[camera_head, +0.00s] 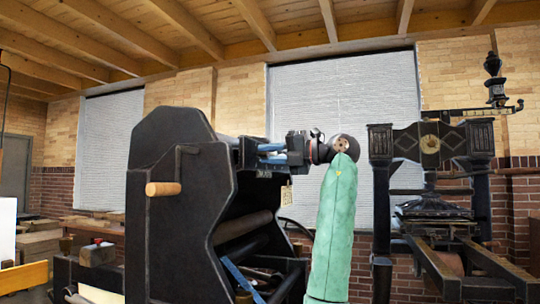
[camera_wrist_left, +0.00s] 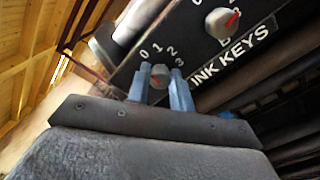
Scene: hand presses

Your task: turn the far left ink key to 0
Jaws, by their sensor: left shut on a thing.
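In the left wrist view a black panel labelled "INK KEYS" (camera_wrist_left: 230,52) carries round grey knobs with red pointers. The leftmost ink key in view (camera_wrist_left: 159,76) sits between the two blue fingers of my left gripper (camera_wrist_left: 161,73), which is shut on it. The numbers 0, 1, 2, 3 arc above this key. Its red pointer is small and partly hidden, so I cannot tell its number. In the head view my left gripper (camera_head: 262,153) reaches the press's upper edge, and the keys are hidden there. My right gripper is not in view.
A second ink key (camera_wrist_left: 222,22) with a red pointer is up and right of the held one. The black press (camera_head: 180,215) with a wooden handle (camera_head: 163,189) stands left of my arm. Another hand press (camera_head: 430,150) stands at the right.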

